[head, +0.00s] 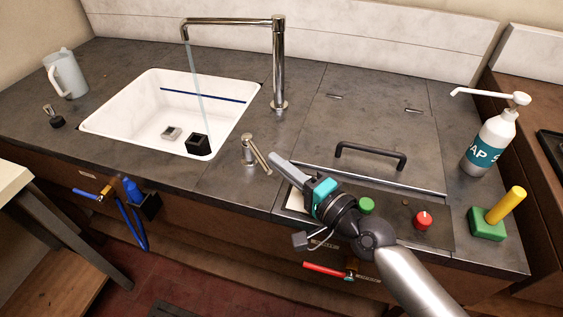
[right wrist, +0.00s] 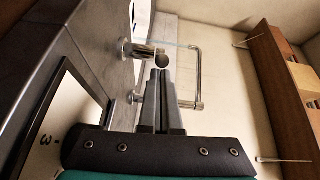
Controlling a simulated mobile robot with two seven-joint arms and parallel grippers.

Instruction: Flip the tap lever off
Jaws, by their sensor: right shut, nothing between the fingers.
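The chrome tap (head: 279,62) stands behind the white sink (head: 110,127), and a stream of water (head: 197,85) runs from its spout into the sink. The small metal tap lever (head: 257,155) stands on the counter to the right of the sink, its arm tilted down to the right. My right gripper (head: 274,158) is shut and empty, with its tips close to the lever's right side; I cannot tell whether they touch. In the right wrist view the shut fingers (right wrist: 160,72) point at the lever's round end (right wrist: 162,60). My left gripper is not in view.
A black block (head: 198,144) and a small grey piece (head: 171,133) lie in the sink. A black handle (head: 371,149), green button (head: 366,205) and red knob (head: 423,220) sit near my right arm. A soap bottle (head: 489,145) stands at right, a jug (head: 66,77) at left.

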